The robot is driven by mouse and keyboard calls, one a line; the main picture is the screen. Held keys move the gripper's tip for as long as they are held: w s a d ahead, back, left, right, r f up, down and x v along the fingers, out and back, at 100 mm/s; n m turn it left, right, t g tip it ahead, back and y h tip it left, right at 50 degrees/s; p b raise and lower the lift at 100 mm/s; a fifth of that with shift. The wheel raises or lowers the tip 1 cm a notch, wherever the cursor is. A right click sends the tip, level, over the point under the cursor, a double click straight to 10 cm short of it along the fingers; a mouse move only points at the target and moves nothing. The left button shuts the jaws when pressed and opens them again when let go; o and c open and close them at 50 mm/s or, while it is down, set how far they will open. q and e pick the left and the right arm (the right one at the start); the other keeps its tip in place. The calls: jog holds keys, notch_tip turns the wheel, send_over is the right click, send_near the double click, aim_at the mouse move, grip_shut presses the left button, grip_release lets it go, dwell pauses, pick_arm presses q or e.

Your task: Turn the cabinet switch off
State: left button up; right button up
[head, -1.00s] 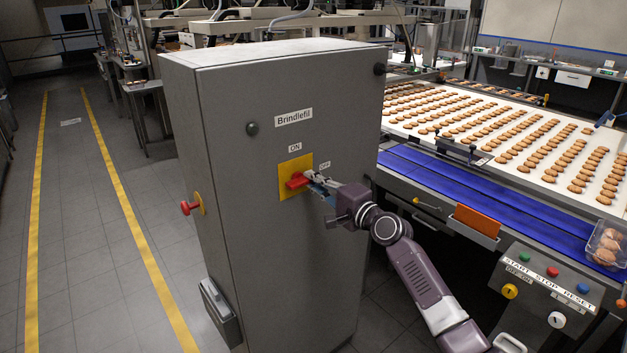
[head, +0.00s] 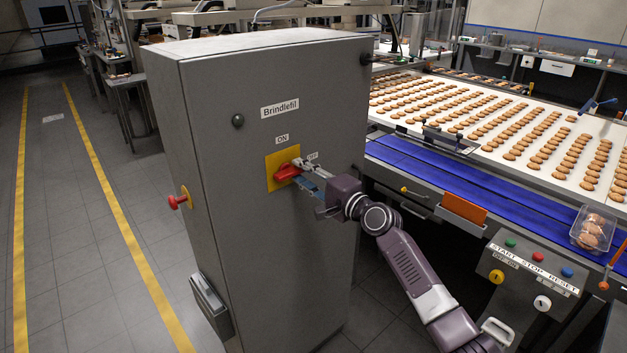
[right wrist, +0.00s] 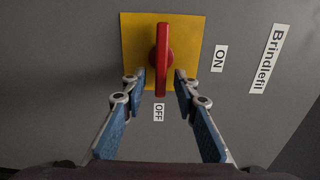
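The grey cabinet (head: 270,240) labelled Brindlefil carries a yellow plate (head: 275,160) with a red rotary switch handle (head: 287,173). In the right wrist view the red handle (right wrist: 161,60) points straight at the OFF label (right wrist: 158,113); the ON label (right wrist: 219,58) is off to its side. My right gripper (head: 303,170) is at the switch. In the right wrist view its two blue-padded fingers (right wrist: 160,80) stand apart, one on each side of the handle's end, with gaps visible on both sides. My left gripper is not in view.
A red knob (head: 178,201) sticks out of the cabinet's left side. To the right are a blue conveyor (head: 430,178), a white bed of biscuits (head: 480,145) and a START/STOP/RESET panel (head: 530,275). Open floor with yellow lines (head: 100,190) lies to the left.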

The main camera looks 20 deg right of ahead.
jog(key=v, duration=1.1)
jog(key=shift+s, duration=0.3)
jog(key=shift+d, duration=0.1)
jog(key=s+d+f+n+g+h, duration=0.1)
jog(key=d+f+g+h, duration=0.1)
jog(key=f, duration=1)
jog(key=s+d+f+n+g+h, duration=0.1)
jog(key=f+g+h, duration=0.1)
jog(key=f, duration=1.1)
jog(key=s+f+n+g, duration=0.1)
jog(key=s+f, duration=0.3)
jog(key=f, duration=0.3)
jog(key=s+f+n+g+h, duration=0.15)
jog(key=s+f, duration=0.25)
jog(key=f, duration=0.4)
jog(key=s+f+n+g, duration=0.1)
jog(key=s+f, duration=0.3)
jog(key=f, duration=0.3)
jog(key=s+a+f+n+g, duration=0.3)
jog(key=s+f+n+g, duration=0.2)
jog(key=s+f, duration=1.3)
jog(key=s+a+f+n+g, duration=0.1)
jog(key=s+a+f+n, duration=0.2)
jog(key=s, duration=1)
jog(key=s+a+f+n+g+b, duration=0.1)
jog(key=s+a+f+n+g, duration=0.1)
jog(key=s, duration=1.1)
jog(key=shift+a+f+n+h, duration=0.4)
jog(key=shift+f+n, duration=0.15)
jog(key=shift+n, duration=0.1)
